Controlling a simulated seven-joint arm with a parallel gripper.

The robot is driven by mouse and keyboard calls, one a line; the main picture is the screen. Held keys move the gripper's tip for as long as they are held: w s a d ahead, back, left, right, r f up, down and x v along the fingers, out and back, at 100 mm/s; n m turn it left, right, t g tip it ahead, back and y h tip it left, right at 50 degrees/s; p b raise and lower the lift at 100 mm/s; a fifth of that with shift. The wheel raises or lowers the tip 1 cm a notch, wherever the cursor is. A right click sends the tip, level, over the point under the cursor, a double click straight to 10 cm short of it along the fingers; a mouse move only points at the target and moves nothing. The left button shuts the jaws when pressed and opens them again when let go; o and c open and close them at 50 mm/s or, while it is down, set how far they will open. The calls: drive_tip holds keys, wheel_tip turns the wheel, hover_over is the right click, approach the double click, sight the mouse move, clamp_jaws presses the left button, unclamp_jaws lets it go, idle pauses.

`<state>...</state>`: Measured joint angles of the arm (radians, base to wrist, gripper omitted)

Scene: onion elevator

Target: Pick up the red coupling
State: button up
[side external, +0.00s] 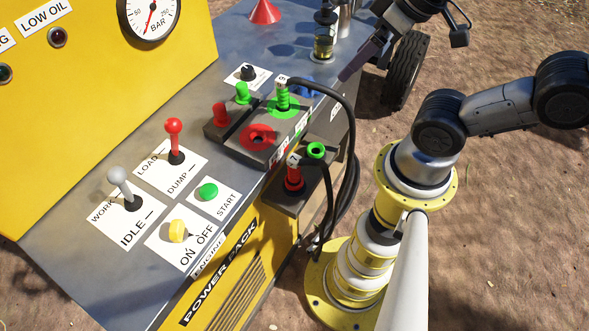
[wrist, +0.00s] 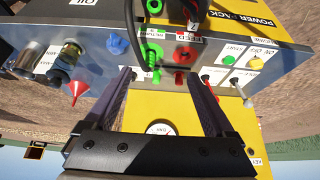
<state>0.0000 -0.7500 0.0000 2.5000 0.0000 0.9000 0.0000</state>
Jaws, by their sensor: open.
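The red coupling (side external: 293,178) stands in the lower holder (side external: 275,198) on the front of the power pack, with a black hose and a white tag on it. In the wrist view the red coupling (wrist: 193,10) is at the top edge, partly cut off. A green coupling (side external: 282,97) with a hose stands in the green port of the upper block; the red port (side external: 258,137) beside it looks empty. My gripper (side external: 346,75) is open at the upper right, above and apart from the red coupling. In the wrist view my gripper (wrist: 164,75) has nothing between its fingers.
Black hoses (side external: 350,130) loop down in front of the machine. A green socket (side external: 316,150) sits beside the red coupling. Red (side external: 221,114) and green (side external: 242,93) caps stand behind the block. A red funnel (side external: 264,12) and levers are on the panel; a wheel (side external: 405,70) stands behind.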

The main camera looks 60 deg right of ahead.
drive_tip(key=c, duration=0.6)
